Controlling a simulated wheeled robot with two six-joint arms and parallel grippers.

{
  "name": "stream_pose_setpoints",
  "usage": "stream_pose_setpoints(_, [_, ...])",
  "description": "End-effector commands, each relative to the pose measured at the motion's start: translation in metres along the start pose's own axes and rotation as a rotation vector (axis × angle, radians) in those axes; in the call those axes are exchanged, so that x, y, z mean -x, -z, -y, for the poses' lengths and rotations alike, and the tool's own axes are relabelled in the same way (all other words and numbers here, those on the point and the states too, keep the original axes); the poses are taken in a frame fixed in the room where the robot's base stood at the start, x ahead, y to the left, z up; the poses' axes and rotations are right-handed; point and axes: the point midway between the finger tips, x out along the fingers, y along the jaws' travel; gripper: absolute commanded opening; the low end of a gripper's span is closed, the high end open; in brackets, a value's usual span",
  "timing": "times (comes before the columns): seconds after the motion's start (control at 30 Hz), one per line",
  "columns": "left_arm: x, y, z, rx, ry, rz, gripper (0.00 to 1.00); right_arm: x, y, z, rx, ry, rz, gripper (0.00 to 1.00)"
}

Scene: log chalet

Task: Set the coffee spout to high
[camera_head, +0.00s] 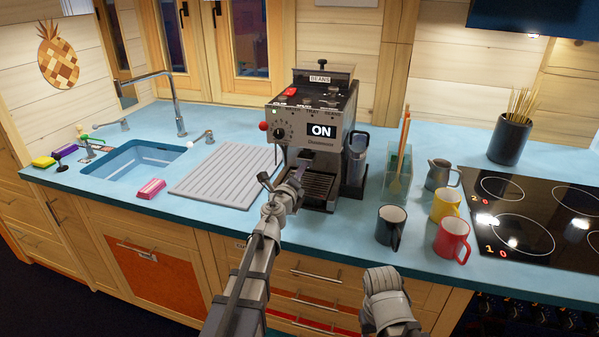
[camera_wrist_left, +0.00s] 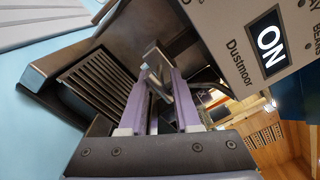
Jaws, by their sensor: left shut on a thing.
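The coffee machine (camera_head: 322,130) stands on the blue counter, and its display reads ON. My left gripper (camera_head: 297,174) reaches in at its front, below the display and above the drip tray (camera_head: 318,188). In the left wrist view, my left gripper's purple fingers (camera_wrist_left: 160,92) are shut on the metal coffee spout (camera_wrist_left: 154,58). The spout is mostly hidden behind my gripper in the head view. Its exact height setting cannot be read. Part of my right arm shows at the bottom of the head view, but its fingertips do not.
A grey mug (camera_head: 390,226), a yellow mug (camera_head: 445,205), a red mug (camera_head: 452,240) and a metal pitcher (camera_head: 438,174) stand to the right. A ribbed drying mat (camera_head: 222,172) lies left of the machine, beside the sink (camera_head: 150,160). The hob (camera_head: 530,215) is at far right.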

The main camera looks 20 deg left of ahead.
Motion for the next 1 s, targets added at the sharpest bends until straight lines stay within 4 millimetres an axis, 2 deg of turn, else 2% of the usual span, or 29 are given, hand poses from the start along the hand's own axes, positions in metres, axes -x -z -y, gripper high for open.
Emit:
stream_pose_setpoints(0.27, [0.001,-0.001,0.001,-0.007,-0.001,0.001,0.0,0.001,0.0,0.0,0.0,0.0,0.0,0.5])
stream_pose_setpoints(0.57, [0.001,-0.016,0.023,-0.007,0.0,0.001,0.0,0.028,-0.002,-0.003,0.0,0.0,0.0,0.5])
stream_pose_setpoints(0.87, [0.0,-0.015,0.021,-0.007,0.0,0.001,0.0,0.025,-0.002,-0.002,0.0,0.0,0.0,0.5])
stream_pose_setpoints(0.9, [0.0,-0.015,0.021,-0.007,0.0,0.001,0.36,0.025,-0.002,-0.002,0.0,0.0,0.0,0.5])
stream_pose_setpoints(0.97, [0.0,-0.015,0.021,-0.006,0.0,0.001,0.42,0.025,-0.002,-0.002,0.0,0.0,0.0,0.5])
stream_pose_setpoints(1.0, [0.0,-0.015,0.021,-0.006,0.0,0.001,0.42,0.025,-0.002,-0.002,0.0,0.0,0.0,0.5])
